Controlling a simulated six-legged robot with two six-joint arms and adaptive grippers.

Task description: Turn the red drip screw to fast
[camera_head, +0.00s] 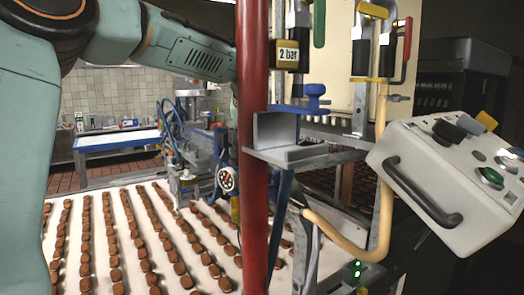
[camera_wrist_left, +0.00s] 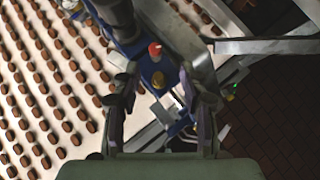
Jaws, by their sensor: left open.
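A small red knob (camera_wrist_left: 155,50), which looks like the red drip screw, shows in the left wrist view on a blue fitting. A yellow knob (camera_wrist_left: 158,83) sits just below it in that picture. My left gripper (camera_wrist_left: 160,76) is open and empty, with its fingers apart on either side of the fitting in the picture. I cannot tell how far the fingertips are from the knob. In the head view my left arm passes behind a red post, which hides the gripper, and I cannot make out the red knob there. My right gripper is not in view.
The red post (camera_head: 254,150) stands upright close to my left arm. A conveyor (camera_head: 85,239) carries rows of brown pieces. A grey bracket (camera_head: 290,150), valves with red and green handles, a beige hose (camera_head: 343,234) and a control box (camera_head: 440,160) crowd the right.

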